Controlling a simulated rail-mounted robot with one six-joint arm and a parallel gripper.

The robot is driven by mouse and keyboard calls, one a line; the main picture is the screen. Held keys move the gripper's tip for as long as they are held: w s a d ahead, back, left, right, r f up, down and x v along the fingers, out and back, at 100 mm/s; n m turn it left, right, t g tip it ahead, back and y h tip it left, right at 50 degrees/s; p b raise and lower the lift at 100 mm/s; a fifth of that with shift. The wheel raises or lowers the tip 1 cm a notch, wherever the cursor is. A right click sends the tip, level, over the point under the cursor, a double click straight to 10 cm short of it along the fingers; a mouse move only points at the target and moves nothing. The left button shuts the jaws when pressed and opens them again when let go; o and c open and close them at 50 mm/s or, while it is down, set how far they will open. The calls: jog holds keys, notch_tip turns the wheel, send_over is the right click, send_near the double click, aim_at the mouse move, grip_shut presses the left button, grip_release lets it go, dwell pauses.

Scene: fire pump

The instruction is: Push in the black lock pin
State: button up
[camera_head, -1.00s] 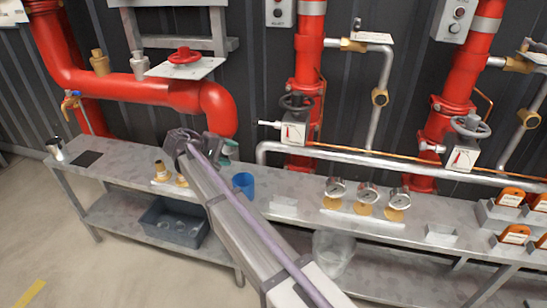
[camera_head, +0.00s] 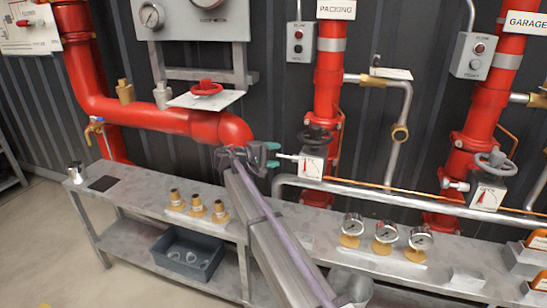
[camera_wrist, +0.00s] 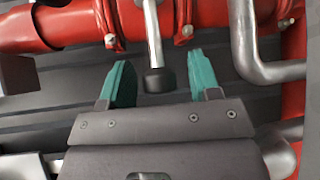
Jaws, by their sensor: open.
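The lock pin is a silver rod with a black end cap (camera_wrist: 154,80) in the wrist view. It comes down from the top of the picture, and its black cap lies between my two teal fingertips with a gap on each side. In the head view the pin's pale rod (camera_head: 288,157) sticks out to the left of the white gauge box (camera_head: 312,164) on the middle red pipe. My gripper (camera_head: 274,155) is open at the rod's left end; the black cap is hard to make out there. My gripper (camera_wrist: 159,68) also shows open in the wrist view.
A black handwheel (camera_head: 314,138) sits just above the gauge box. A large red pipe elbow (camera_head: 236,130) is close on the left. A silver pipe (camera_head: 400,203) runs below. The bench (camera_head: 140,199) holds brass fittings (camera_head: 197,206) and gauges (camera_head: 386,232).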

jog(key=shift+c, duration=0.4)
jog(key=shift+d, duration=0.1)
grip_shut()
